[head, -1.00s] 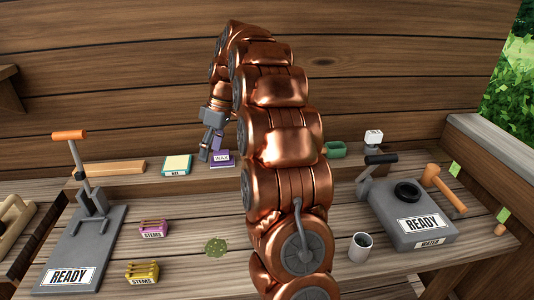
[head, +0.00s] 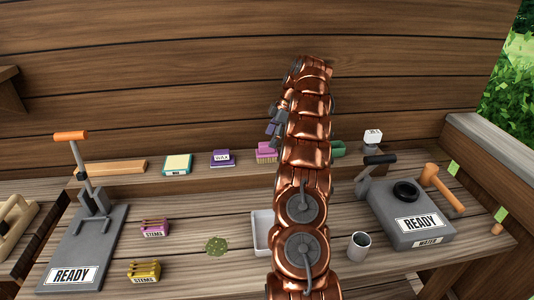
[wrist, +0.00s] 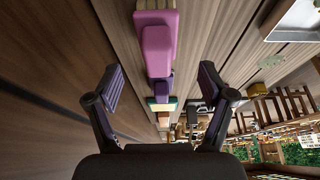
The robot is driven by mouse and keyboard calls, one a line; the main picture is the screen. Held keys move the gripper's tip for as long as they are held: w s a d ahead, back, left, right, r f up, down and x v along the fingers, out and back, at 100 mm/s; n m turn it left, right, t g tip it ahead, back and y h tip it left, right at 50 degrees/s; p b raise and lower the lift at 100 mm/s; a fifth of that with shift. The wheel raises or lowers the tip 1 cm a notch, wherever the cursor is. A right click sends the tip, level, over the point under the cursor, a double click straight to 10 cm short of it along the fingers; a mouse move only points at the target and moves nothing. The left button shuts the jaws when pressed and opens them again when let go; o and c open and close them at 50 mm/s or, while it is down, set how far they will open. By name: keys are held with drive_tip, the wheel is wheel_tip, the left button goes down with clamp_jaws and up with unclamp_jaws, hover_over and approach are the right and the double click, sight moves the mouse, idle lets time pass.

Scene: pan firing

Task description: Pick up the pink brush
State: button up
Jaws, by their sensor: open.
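The pink brush (head: 265,153) sits on the raised back shelf, just right of the purple wax block (head: 222,158), partly hidden by my arm in the head view. In the wrist view the pink brush (wrist: 158,48) lies ahead, roughly centred between my fingers, with a pale bristle part at its top edge. My gripper (head: 273,120) is above the brush in the head view. In the wrist view my gripper (wrist: 161,80) has its two fingers spread wide, with nothing held between them.
A yellow-topped block (head: 177,164) and a green item (head: 338,149) share the shelf. A white tray (head: 260,235) is partly behind my arm. A grey cup (head: 360,246) and water machine (head: 415,225) stand right. A grey lever press (head: 85,245) stands left.

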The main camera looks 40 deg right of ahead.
sight(264, 153)
drive_tip(key=shift+f, duration=0.4)
drive_tip(key=shift+b+x, duration=0.8)
drive_tip(key=shift+x, duration=0.1)
drive_tip(key=shift+w+f, duration=0.1)
drive_tip(key=shift+w+a+f, duration=0.15)
drive_tip(key=shift+a+f, duration=0.05)
drive_tip(key=shift+f, duration=0.35)
drive_tip(key=shift+p+x, duration=0.6)
drive_tip(key=shift+x, duration=1.3)
clamp_jaws()
